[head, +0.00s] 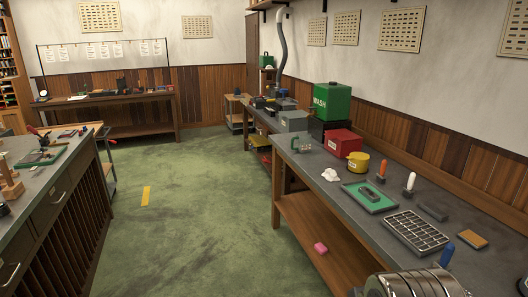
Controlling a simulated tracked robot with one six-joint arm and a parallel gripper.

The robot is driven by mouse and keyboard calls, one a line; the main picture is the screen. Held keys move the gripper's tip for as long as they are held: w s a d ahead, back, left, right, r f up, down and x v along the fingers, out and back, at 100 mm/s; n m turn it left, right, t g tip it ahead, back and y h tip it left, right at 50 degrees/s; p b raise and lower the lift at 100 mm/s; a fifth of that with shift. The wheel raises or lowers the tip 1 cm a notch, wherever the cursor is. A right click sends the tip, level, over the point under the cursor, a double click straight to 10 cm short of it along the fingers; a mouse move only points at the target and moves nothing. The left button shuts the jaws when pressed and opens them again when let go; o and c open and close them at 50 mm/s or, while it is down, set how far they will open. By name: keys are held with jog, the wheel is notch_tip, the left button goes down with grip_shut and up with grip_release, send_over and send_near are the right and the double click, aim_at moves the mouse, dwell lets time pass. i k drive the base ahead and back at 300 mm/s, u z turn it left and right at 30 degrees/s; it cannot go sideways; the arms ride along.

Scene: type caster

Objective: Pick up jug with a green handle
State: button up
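A small jug (302,144) with what looks like a green handle stands upright on the long grey-topped bench (345,188) along the right wall. It is near the bench's aisle-side edge, to the left of a red box (343,142). It is small in the picture, so its handle's exact shape is hard to tell.
A yellow pot (357,162), white crumpled cloth (330,175), green mat (369,197) and dark gridded tray (416,233) share the bench. A green WASH container (332,102) stands behind.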

aim_at(304, 140)
jog(key=u, duration=0.05)
jog(key=i, duration=1.45)
jog(key=u, duration=0.2)
jog(key=i, duration=1.8)
jog(key=u, duration=0.15)
